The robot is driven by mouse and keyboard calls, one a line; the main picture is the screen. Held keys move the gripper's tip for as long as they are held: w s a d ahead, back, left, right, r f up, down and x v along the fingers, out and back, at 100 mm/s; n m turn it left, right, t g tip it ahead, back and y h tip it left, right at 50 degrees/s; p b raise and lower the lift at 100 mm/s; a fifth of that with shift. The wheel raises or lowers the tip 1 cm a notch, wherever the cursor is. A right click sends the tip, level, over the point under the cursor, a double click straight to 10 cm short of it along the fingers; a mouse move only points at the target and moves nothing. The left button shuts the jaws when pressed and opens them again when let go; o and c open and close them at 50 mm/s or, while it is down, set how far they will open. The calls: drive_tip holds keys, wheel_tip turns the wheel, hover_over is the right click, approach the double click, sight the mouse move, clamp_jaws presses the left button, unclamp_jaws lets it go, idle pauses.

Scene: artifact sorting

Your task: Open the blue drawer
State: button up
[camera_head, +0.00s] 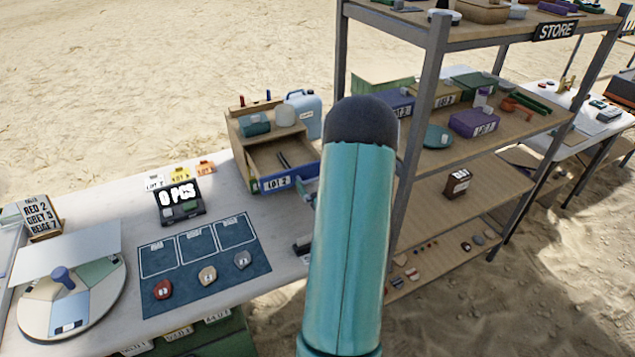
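The blue drawer (289,182) has a blue front labelled "LOT 2". It sits in a small wooden cabinet (240,150) at the back right of the white table. The drawer is pulled out towards the camera, and its wooden inside shows with a dark slim item in it. My teal arm fills the middle of the view and hides what is just right of the drawer. Pale and dark parts of my gripper (307,194) seem to show at the drawer front's right end. Its fingers are mostly hidden, so I cannot tell whether they touch the drawer.
A blue mat (205,265) with several coloured pieces lies in front of the drawer. A blue jug (305,112) stands behind the cabinet. A metal-framed shelf (412,150) rises close on the right.

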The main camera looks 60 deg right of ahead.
drive_tip(key=shift+w, duration=0.1)
drive_tip(key=shift+a, duration=0.1)
drive_tip(key=v, duration=1.3)
drive_tip(key=shift+s+a, duration=0.15)
drive_tip(key=shift+s, duration=0.2)
